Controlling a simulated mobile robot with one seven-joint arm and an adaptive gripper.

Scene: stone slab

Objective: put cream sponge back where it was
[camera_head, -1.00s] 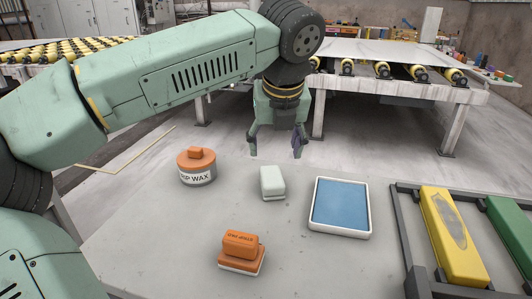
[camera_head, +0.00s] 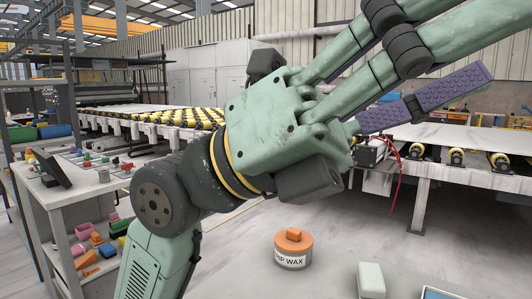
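The cream sponge (camera_head: 371,280) is a pale, rounded block on the grey slab at the bottom right, cut by the lower frame edge. It stands between the orange-lidded wax tin and a white-rimmed tray. My gripper (camera_head: 425,70) is large and close to the camera, raised well above the slab and apart from the sponge. No held object shows.
The wax tin (camera_head: 293,259) stands left of the sponge. The tray (camera_head: 436,292) is right of it, mostly cut off. A side workbench (camera_head: 75,191) with small coloured items stands at left. Roller conveyors (camera_head: 455,160) are behind.

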